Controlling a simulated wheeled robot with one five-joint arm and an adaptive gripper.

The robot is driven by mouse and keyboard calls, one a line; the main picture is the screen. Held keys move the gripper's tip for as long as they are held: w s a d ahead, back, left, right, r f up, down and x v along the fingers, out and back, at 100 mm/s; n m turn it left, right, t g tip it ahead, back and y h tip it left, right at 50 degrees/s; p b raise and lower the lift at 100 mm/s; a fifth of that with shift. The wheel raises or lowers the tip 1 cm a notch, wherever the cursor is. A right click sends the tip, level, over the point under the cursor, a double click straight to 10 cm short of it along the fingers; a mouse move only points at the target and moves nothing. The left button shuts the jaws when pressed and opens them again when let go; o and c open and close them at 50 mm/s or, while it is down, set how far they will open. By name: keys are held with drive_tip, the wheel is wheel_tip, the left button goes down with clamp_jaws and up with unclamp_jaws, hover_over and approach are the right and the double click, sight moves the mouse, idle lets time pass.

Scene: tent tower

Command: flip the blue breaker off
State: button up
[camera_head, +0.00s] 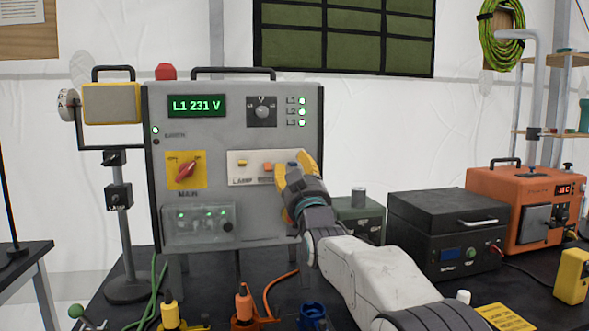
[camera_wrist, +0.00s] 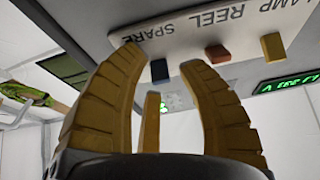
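The blue breaker (camera_wrist: 160,70) is a small blue toggle on the white breaker strip (camera_wrist: 205,40), at the SPARE end of its label. In the wrist view it shows between the spread tips of my gripper (camera_wrist: 162,62). I cannot tell whether the fingers touch it, or whether it is on or off. The gripper is open, with nothing held. The orange breaker (camera_wrist: 217,54) and the yellow breaker (camera_wrist: 272,46) sit beside the blue one.
The grey panel (camera_head: 230,140) carries a red MAIN rotary switch (camera_head: 186,170) and a green display (camera_head: 197,106). A dark case (camera_head: 445,225) and an orange unit (camera_head: 520,200) stand right of my arm. Plugs and cables lie in front of the panel.

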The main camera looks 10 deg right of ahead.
clamp_jaws()
drive_tip(key=shift+f, duration=0.15)
drive_tip(key=t+b, duration=0.2)
drive_tip(key=b, duration=0.2)
drive_tip(key=f+t+b, duration=0.1)
drive_tip(key=b, duration=0.4)
drive_tip(key=shift+w+t, duration=0.2)
drive_tip(key=shift+t, duration=0.2)
drive_tip(key=shift+r, duration=0.15)
drive_tip(key=shift+c, duration=0.8)
unclamp_jaws()
drive_tip(key=shift+d, duration=0.2)
drive_tip(key=o, duration=0.3)
drive_tip(key=shift+a, duration=0.15)
drive_tip(key=shift+o, duration=0.2)
